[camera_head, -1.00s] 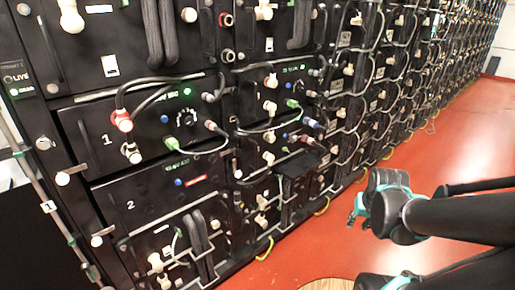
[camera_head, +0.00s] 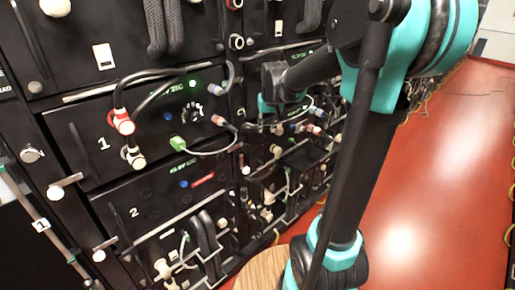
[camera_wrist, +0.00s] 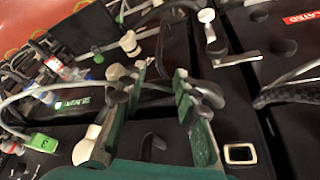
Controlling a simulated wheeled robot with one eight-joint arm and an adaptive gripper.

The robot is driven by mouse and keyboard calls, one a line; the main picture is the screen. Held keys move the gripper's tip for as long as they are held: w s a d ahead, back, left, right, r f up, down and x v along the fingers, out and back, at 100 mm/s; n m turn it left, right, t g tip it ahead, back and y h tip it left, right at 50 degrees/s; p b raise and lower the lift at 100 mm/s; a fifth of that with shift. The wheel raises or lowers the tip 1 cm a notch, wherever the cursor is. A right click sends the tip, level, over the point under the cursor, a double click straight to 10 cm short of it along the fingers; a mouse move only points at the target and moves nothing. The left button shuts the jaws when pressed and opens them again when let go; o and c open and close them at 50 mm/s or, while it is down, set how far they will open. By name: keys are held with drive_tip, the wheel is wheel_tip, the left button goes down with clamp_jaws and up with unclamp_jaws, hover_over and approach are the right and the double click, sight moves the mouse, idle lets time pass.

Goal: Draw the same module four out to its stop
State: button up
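The battery rack (camera_head: 115,205) fills the left of the head view. Its modules marked 1 (camera_head: 85,145) and 2 (camera_head: 125,203) are readable; I cannot read a 4 on any module. My gripper (camera_wrist: 160,75) is open, with a gap between its two green fingers in the wrist view. Black module fronts with pale latches lie beyond it, including a metal lever (camera_wrist: 237,60). I see nothing held. In the head view my arm reaches across to the rack's second column, and the fingertips are small and partly hidden there.
Cables loop across the fronts, with a green plug (camera_wrist: 40,142) at the wrist view's lower left. A dark shelf-like part (camera_head: 306,158) juts from the second column. The red floor (camera_head: 425,190) is clear to the right. A round wooden top (camera_head: 262,270) stands in front.

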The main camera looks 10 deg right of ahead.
drive_tip(key=x, duration=1.5)
drive_tip(key=shift+f, duration=0.35)
drive_tip(key=shift+d, duration=0.1)
clamp_jaws()
